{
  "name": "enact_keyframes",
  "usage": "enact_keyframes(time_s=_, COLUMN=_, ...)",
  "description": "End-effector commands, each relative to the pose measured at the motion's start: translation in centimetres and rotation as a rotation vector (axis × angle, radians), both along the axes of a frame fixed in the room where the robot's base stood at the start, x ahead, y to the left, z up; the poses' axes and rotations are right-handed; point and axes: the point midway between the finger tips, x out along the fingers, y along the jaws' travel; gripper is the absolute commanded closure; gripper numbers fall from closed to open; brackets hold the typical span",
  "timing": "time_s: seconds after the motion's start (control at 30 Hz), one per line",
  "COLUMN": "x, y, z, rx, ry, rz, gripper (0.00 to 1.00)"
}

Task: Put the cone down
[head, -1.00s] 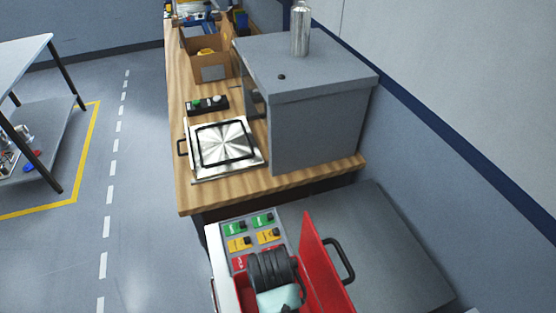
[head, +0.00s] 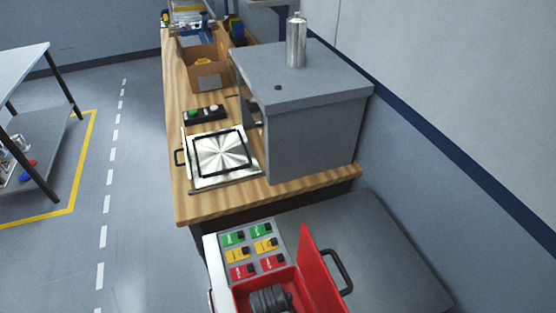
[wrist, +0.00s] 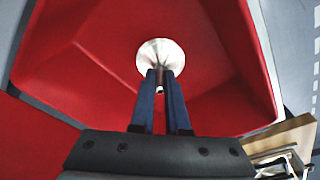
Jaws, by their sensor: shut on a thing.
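The cone (wrist: 160,56) is a shiny silver piece with a round flared face and a narrow stem in the wrist view. My gripper (wrist: 161,82) is shut on the stem between its two blue fingers. The cone is held inside or over the red bin (wrist: 90,50), whose sloping walls surround it; I cannot tell if it touches the bottom. In the head view the red bin (head: 312,268) is at the bottom edge, with a dark ribbed part of my arm low in it. The cone and fingertips do not show there.
A panel of green, yellow and red labelled switches (head: 252,248) adjoins the bin. Beyond stands a wooden bench (head: 215,208) with a grey box machine (head: 315,130), a silver plate (head: 220,155) and a cardboard box (head: 208,78). A shelf table (head: 30,150) stands at left.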

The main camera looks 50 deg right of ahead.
Motion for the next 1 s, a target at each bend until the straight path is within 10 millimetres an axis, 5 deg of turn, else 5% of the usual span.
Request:
enact_keyframes(time_s=0.17, x=0.0, y=0.0, z=-0.4, rx=0.000, ry=0.000, rz=0.000, gripper=1.00)
enact_keyframes(time_s=0.2, x=0.0, y=0.0, z=-0.3, rx=0.000, ry=0.000, rz=0.000, gripper=0.81)
enact_keyframes(time_s=0.33, x=0.0, y=0.0, z=-0.3, rx=0.000, ry=0.000, rz=0.000, gripper=0.58)
enact_keyframes(time_s=0.77, x=0.0, y=0.1, z=0.5, rx=-0.001, ry=-0.001, rz=0.000, gripper=0.57)
enact_keyframes(time_s=1.0, x=0.0, y=0.6, z=4.3, rx=-0.002, ry=-0.004, rz=0.000, gripper=0.57)
